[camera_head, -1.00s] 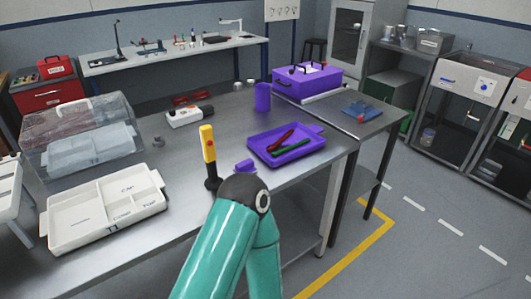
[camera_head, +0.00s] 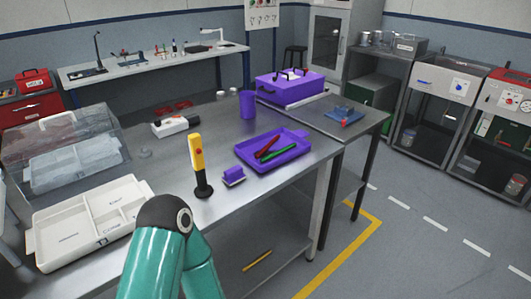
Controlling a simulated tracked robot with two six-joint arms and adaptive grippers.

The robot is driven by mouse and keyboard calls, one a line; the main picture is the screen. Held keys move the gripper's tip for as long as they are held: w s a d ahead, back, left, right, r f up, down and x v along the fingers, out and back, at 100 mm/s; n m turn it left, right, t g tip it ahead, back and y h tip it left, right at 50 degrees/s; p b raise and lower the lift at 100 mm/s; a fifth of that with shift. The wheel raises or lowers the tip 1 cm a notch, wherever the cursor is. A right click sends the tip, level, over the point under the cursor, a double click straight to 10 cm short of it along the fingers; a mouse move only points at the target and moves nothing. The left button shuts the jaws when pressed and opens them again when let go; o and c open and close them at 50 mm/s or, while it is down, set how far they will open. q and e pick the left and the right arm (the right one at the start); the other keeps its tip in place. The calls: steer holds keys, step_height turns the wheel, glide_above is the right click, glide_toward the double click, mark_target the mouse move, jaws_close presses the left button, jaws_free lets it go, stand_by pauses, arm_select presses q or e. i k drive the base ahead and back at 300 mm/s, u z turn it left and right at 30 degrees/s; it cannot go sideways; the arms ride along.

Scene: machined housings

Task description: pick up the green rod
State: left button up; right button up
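The green rod (camera_head: 281,154) lies in a shallow purple tray (camera_head: 296,136) on the steel workbench. A red piece (camera_head: 266,148) lies beside it in the same tray, close to it or touching; I cannot tell which. One of my teal arms rises from the bottom of the view, left of the tray, with its elbow in front of the bench. Neither gripper shows in this view. The green rod is not covered by the arm.
A yellow-and-black upright tool (camera_head: 199,166) and a small purple block (camera_head: 233,176) stand left of the tray. A purple cup (camera_head: 248,104) and purple toolbox (camera_head: 290,87) are behind. A white compartment tray (camera_head: 92,222) and clear-lidded bin (camera_head: 66,147) are at left.

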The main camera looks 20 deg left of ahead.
mark_target(278, 152)
steer(key=z, duration=0.1)
steer(key=i, duration=1)
steer(key=u, duration=0.1)
